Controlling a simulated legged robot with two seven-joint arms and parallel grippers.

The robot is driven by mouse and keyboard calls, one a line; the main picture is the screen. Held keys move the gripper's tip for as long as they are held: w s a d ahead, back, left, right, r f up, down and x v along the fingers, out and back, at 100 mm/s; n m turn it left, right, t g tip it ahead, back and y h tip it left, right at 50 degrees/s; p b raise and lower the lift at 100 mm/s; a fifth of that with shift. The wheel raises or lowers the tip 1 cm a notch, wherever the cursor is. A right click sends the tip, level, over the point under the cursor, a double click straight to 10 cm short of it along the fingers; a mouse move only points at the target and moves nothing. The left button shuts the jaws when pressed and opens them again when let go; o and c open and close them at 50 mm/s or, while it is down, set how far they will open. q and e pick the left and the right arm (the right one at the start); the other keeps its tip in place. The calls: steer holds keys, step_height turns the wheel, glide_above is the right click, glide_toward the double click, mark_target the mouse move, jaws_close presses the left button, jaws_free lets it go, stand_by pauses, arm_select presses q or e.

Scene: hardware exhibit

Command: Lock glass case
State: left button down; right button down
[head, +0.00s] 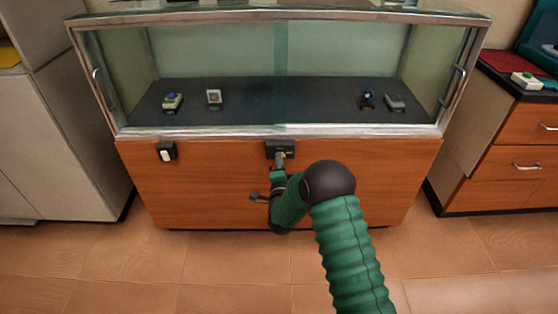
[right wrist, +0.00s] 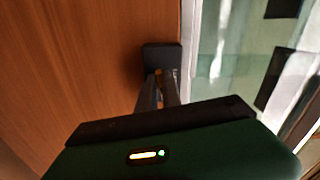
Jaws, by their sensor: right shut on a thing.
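The glass case (head: 280,133) stands ahead, a metal-framed glass top on a wooden base. Its sliding panes look closed, overlapping near the middle. A black lock box (head: 280,147) is fixed at the top middle of the wooden front, and it also shows in the right wrist view (right wrist: 161,57). My right gripper (head: 281,159) is at the lock box, shut on a small yellowish key (head: 282,155). In the right wrist view its fingers (right wrist: 158,88) close around the key (right wrist: 158,73) against the box; how deep the key sits is hidden. My left gripper is not in view.
A small black-and-white switch box (head: 166,151) is on the wooden front at left. Several small items sit on the dark shelf (head: 290,95) inside the case. Cabinets flank it at left (head: 60,140) and right (head: 505,165). The tiled floor in front is clear.

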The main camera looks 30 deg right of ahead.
steer(key=shift+d+r+n+p, duration=0.1)
steer(key=shift+n+p, duration=0.75)
steer(key=shift+n, duration=1.7)
steer(key=shift+d+r+n+p, duration=0.15)
steer(key=shift+n+p, duration=0.75)
steer(key=shift+n, duration=1.7)
steer(key=shift+d+n+p, duration=0.1)
steer(key=shift+n+p, duration=0.75)
steer(key=shift+n, duration=1.7)
steer(key=c, duration=1.5)
jaws_free()
steer(key=shift+a, duration=0.1)
steer(key=shift+a+f, duration=0.1)
steer(key=shift+f, duration=0.15)
